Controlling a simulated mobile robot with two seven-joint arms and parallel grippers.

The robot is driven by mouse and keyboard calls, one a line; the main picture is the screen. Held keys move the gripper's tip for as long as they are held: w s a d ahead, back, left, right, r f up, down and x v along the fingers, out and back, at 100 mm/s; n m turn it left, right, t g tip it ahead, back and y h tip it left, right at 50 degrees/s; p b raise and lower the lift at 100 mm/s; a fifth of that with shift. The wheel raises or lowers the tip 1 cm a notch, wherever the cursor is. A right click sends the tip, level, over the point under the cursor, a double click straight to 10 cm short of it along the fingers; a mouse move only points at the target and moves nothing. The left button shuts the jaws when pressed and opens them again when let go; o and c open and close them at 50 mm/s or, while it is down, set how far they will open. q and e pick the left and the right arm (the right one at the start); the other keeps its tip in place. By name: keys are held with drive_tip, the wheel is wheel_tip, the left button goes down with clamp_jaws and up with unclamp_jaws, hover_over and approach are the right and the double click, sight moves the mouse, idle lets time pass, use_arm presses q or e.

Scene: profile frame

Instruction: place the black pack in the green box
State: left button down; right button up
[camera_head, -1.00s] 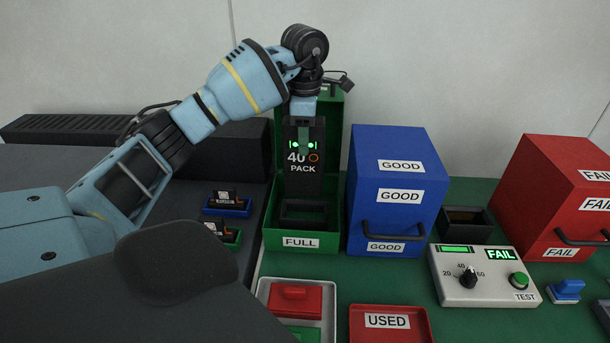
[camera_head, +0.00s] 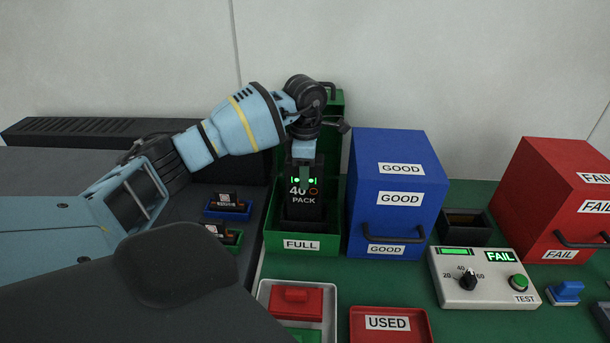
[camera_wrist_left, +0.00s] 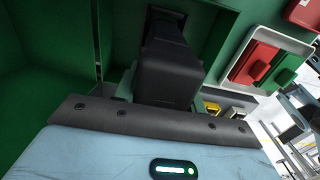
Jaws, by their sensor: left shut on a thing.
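My left gripper (camera_head: 304,178) is shut on the top of the pack from above. In the left wrist view the dark pack (camera_wrist_left: 168,72) shows beyond the gripper's edge, with green box walls (camera_wrist_left: 45,60) around it. I cannot tell whether the pack touches the box floor. My right gripper is not in view.
A blue "GOOD" cabinet (camera_head: 398,205) stands close at the box's right. A tray (camera_head: 265,290) with red and green pieces and a red "USED" tray (camera_head: 388,325) lie in front. Blue and green holders (camera_head: 229,207) are at its left. A tester (camera_head: 484,277) stands right.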

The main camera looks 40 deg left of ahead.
use_arm(q)
drive_tip(key=shift+f, duration=0.6)
drive_tip(key=shift+f, duration=0.1)
drive_tip(key=c, duration=0.8)
unclamp_jaws()
wheel_tip(320, 180, up, 12)
drive_tip(key=shift+r, duration=0.15)
